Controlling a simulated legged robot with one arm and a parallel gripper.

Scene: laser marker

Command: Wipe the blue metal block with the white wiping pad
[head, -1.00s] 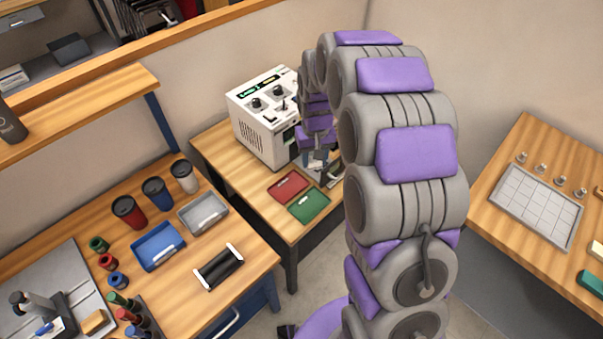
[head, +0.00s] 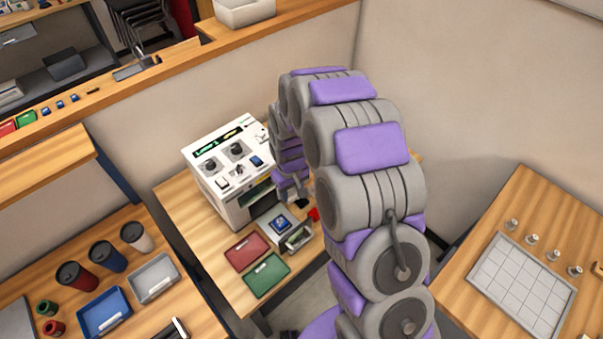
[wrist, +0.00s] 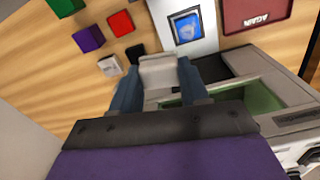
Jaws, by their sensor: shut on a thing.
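The blue metal block (head: 281,225) lies on a light grey plate (head: 268,235) in front of the white laser machine. In the wrist view the block (wrist: 186,27) shows a pale mark on its top and sits beyond my fingertips, slightly right. My gripper (wrist: 160,70) is shut on the white wiping pad (wrist: 158,76), between its two dark blue fingers. The pad is near the plate's edge, apart from the block. I cannot tell its height. In the head view my arm mostly hides the gripper and pad.
The white machine (head: 222,165) stands close beside my gripper. A red tray (head: 247,251) and a green tray (head: 267,274) lie at the table's front. Green (wrist: 60,6), red (wrist: 120,23) and purple (wrist: 89,38) cubes lie left of the plate in the wrist view.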

